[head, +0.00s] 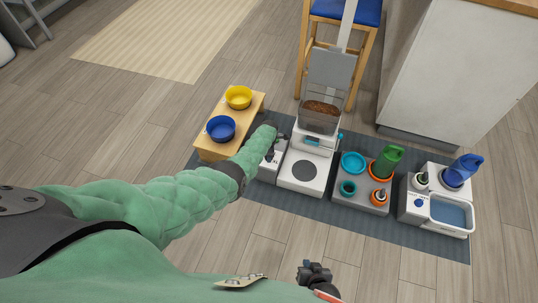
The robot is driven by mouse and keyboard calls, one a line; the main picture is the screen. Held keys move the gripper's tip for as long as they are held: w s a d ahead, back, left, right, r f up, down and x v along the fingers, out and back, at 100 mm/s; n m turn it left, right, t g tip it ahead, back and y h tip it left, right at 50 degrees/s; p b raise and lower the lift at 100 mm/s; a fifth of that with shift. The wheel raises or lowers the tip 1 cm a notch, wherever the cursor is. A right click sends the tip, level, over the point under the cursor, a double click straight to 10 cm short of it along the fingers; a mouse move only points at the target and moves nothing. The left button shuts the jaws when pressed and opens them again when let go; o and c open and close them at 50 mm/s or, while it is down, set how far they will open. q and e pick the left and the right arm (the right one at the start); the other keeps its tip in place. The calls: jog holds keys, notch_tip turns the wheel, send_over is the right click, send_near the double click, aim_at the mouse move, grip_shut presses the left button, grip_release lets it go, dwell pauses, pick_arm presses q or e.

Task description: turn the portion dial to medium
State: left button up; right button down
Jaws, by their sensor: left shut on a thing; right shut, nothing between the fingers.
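The feeder (303,175) is a white unit with a dark round spot on its plate and a clear hopper (320,108) of brown kibble above. A small pale control box (268,173) stands against its left side. My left gripper (270,153) is at this box, shut on what appears to be the portion dial; the hand and fingers mostly hide the dial, so its setting cannot be read. My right gripper (315,271) is shut and empty, low in the picture, well in front of the feeder and apart from everything.
A wooden stand with a yellow bowl (238,97) and a blue bowl (221,128) is left of the feeder. Right of it are a grey tray (350,203) with teal, green and orange items and a water unit (446,228).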

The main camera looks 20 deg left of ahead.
dwell(0.3)
pick_arm(q)
jog(key=o, duration=1)
jog(key=shift+a, duration=0.1)
jog(key=shift+c, duration=0.2)
pick_arm(e)
jog(key=shift+s, duration=0.15)
pick_arm(q)
notch_tip(320, 180, up, 7)
jog(key=p, duration=0.3)
jog(key=shift+f, duration=0.2)
jog(key=shift+r, duration=0.55)
pick_arm(e)
jog(key=r, duration=0.2)
jog(key=w+r, duration=0.1)
jog(key=r, duration=0.2)
jog(key=shift+w+a+r, duration=0.1)
jog(key=shift+a+r, duration=0.05)
jog(key=shift+r, duration=0.1)
